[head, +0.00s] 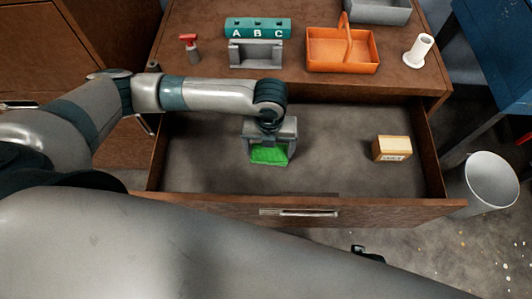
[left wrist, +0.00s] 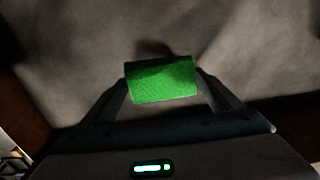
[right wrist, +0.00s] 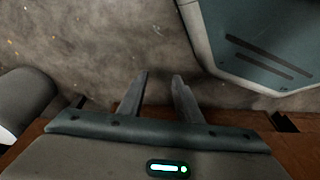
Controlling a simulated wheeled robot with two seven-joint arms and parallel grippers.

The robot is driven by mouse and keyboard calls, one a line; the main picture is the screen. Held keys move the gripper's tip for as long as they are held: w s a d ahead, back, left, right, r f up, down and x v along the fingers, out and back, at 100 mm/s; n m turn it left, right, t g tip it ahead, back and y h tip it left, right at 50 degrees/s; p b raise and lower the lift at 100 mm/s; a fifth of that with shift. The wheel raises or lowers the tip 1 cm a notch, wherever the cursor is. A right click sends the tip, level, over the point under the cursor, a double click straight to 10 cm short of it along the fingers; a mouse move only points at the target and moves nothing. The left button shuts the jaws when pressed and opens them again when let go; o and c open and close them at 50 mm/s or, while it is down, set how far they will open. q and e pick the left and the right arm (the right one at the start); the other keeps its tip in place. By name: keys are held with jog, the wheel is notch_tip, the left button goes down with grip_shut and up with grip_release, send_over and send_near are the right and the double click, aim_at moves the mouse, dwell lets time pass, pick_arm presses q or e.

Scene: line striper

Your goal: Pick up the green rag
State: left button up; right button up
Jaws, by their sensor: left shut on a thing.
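The green rag (head: 268,156) is a small bright green block-like cloth inside the open drawer (head: 340,165), left of its middle. My left gripper (head: 269,150) points down into the drawer and is shut on the rag. The left wrist view shows the rag (left wrist: 161,80) between the two fingers, one at each side. I cannot tell whether the rag touches the drawer floor. My right gripper (right wrist: 158,80) is empty, its fingers apart, above the bare floor in the right wrist view.
A small labelled box (head: 392,149) lies at the drawer's right. On the top behind stand a red-topped spray bottle (head: 190,47), a grey holder (head: 256,55), a teal ABC rack (head: 257,29), an orange caddy (head: 342,57) and a white cylinder (head: 418,50). A bin (head: 488,183) stands right.

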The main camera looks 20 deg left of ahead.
pick_arm(q)
jog(key=w+d+r, duration=0.5)
jog(key=d+r, duration=0.1)
jog(key=d, duration=0.3)
jog(key=shift+w+d+r, duration=0.15)
jog(key=shift+d, duration=0.1)
pick_arm(e)
notch_tip(320, 180, up, 2)
jog(key=shift+w+a, duration=0.1)
jog(key=shift+w, duration=0.05)
jog(key=shift+w, duration=0.15)
pick_arm(q)
jog(key=shift+a, duration=0.1)
pick_arm(e)
jog(key=shift+f, duration=0.1)
